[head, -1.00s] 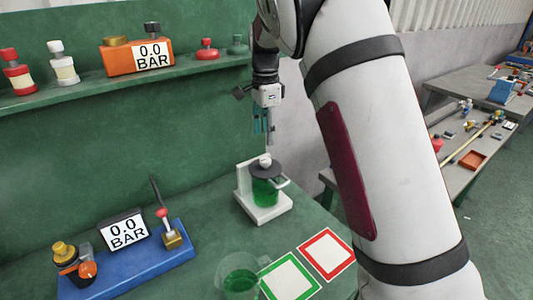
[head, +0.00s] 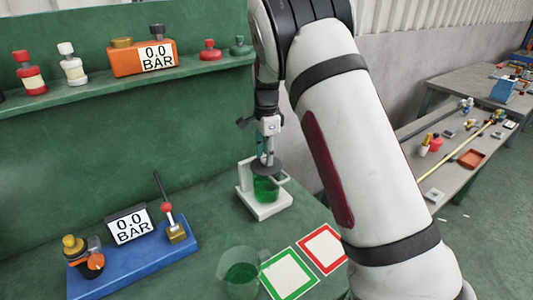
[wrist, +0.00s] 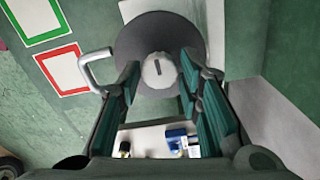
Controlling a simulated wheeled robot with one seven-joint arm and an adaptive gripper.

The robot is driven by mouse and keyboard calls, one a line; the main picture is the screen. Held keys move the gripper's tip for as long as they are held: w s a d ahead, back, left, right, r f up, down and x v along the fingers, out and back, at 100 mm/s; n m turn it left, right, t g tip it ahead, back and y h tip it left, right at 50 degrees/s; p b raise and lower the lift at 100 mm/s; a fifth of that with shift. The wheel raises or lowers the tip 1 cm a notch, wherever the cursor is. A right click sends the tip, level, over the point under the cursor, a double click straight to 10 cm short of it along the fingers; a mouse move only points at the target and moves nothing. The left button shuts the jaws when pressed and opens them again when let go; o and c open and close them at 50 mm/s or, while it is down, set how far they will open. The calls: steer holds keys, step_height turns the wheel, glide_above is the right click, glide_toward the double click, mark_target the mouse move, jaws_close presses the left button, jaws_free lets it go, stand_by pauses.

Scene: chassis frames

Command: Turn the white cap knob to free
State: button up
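The white cap knob (wrist: 158,70), with a dark line on its face, sits at the centre of a dark round lid (wrist: 135,45). The lid tops a jar of green liquid (head: 265,189) on a white stand (head: 272,208). My gripper (wrist: 158,84) is open, its teal-padded fingers on either side of the knob with a visible gap to each. In the head view my gripper (head: 265,152) points down just above the lid and hides the knob.
A metal handle (wrist: 88,70) sticks out beside the lid. A beaker of green liquid (head: 241,278), a green-framed square (head: 287,275) and a red-framed square (head: 323,248) are in front. A blue pump base (head: 145,262) stands left.

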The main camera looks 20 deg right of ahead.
jaws_close()
steer(key=shift+n, duration=0.3)
steer(key=n+b, duration=0.1)
steer(key=n, duration=0.1)
steer(key=shift+w+n, duration=0.1)
steer(key=shift+n, duration=0.3)
steer(key=n+b, duration=0.2)
steer(key=n, duration=0.2)
steer(key=shift+n, duration=0.3)
steer(key=n+b, duration=0.1)
steer(key=n, duration=0.4)
steer(key=shift+n+b, duration=0.6)
steer(key=shift+n, duration=1.8)
